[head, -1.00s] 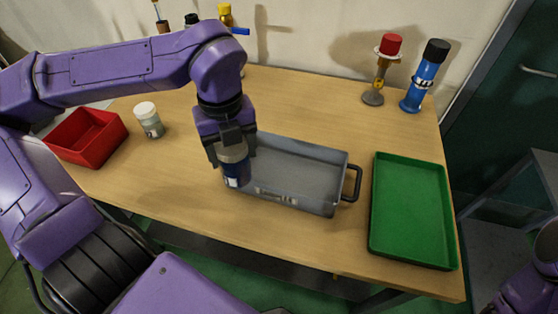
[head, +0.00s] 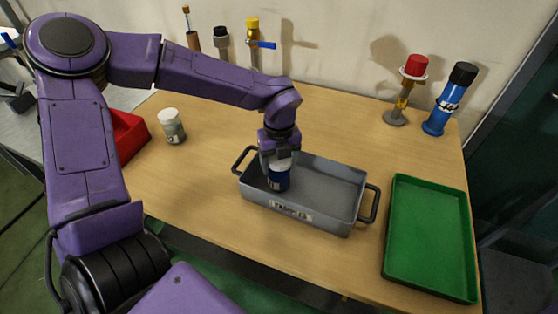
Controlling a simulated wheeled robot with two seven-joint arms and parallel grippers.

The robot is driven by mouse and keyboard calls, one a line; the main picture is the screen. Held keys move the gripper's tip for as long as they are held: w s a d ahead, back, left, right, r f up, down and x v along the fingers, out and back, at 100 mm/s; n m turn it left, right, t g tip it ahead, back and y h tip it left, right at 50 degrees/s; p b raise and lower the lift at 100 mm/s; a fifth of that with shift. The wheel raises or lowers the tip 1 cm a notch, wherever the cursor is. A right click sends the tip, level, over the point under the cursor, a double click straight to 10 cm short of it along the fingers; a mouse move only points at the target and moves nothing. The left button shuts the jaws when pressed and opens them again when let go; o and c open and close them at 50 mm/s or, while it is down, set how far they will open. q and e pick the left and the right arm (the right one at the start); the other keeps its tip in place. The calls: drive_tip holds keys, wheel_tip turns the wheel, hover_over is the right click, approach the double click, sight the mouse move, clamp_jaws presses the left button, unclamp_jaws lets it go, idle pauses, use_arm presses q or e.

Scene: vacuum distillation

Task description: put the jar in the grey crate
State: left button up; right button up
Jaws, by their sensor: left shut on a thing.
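The grey crate (head: 338,190) stands on the wooden table, with black handles at its ends and a label on its front wall. My left gripper (head: 278,166) points down over the left part of the crate and is shut on a jar (head: 279,179), dark blue with a pale top. The jar is upright and inside the crate's outline. I cannot tell whether it touches the crate floor. A second jar (head: 172,127), with a white lid and a grey-green body, stands on the table left of the crate. My right gripper is not in view.
A green tray (head: 462,283) lies right of the crate and a red bin (head: 128,134) is at the left, partly behind my arm. A red-topped stand (head: 396,118) and a blue bottle (head: 445,105) are at the back right. The table behind the crate is clear.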

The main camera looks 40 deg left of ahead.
use_arm(q)
drive_tip(key=shift+f, duration=0.15)
drive_tip(key=o, duration=1.3)
drive_tip(key=shift+c, duration=0.2)
wheel_tip(320, 180, up, 12)
drive_tip(key=shift+r+b, duration=0.25)
drive_tip(key=shift+b, duration=0.05)
